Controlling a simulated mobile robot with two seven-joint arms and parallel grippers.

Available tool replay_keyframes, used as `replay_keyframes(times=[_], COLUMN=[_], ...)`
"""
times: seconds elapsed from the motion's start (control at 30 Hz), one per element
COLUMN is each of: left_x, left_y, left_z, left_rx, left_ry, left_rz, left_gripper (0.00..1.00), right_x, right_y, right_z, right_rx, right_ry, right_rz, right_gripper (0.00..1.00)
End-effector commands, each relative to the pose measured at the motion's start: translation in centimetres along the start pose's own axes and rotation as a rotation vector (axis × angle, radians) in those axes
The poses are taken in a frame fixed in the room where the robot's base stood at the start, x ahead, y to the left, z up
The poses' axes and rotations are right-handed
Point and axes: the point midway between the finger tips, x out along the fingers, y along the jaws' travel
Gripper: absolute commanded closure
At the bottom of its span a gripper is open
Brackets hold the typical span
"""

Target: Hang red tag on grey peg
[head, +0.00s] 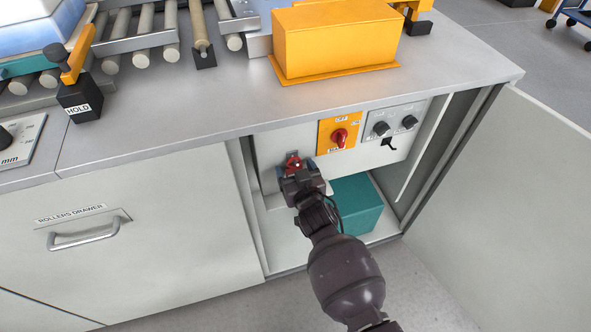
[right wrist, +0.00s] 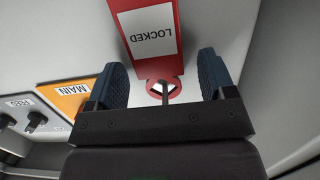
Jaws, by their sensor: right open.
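The red tag (right wrist: 152,42), with a white label reading LOCKED, is against the pale panel inside the open cabinet. Its red ring end (right wrist: 154,84) lies between my fingers in the right wrist view. A short grey peg (right wrist: 165,98) shows at the ring's opening, and the ring appears to be around it. My right gripper (right wrist: 162,78) is open, with one blue finger on each side of the ring and a gap to both. In the head view the right gripper (head: 294,170) covers most of the tag (head: 293,160). My left gripper is out of view.
An orange switch plate (head: 341,130) with a red rotary switch and a plate with black knobs (head: 394,124) are right of the tag. A teal box (head: 356,204) stands below. The cabinet door (head: 500,190) is open at right; the counter edge overhangs above.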

Motion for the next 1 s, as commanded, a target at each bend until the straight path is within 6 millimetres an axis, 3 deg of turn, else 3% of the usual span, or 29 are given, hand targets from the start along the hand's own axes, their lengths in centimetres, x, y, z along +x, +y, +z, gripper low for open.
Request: replay_keyframes(times=[0.27, 0.8, 1.0], left_x=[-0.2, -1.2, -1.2], left_y=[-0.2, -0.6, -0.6], left_z=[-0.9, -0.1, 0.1], left_rx=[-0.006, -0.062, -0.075], left_ry=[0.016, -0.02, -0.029], left_rz=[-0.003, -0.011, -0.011], left_gripper=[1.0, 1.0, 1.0], right_x=[-1.1, -8.6, -10.3], right_y=[0.1, 0.1, 0.1], right_z=[-0.2, -0.4, -0.2], right_rx=[-0.002, -0.001, -0.002], right_ry=[0.002, 0.004, 0.002], right_rz=[0.001, 0.001, 0.001], right_gripper=[0.24, 0.24, 0.24])
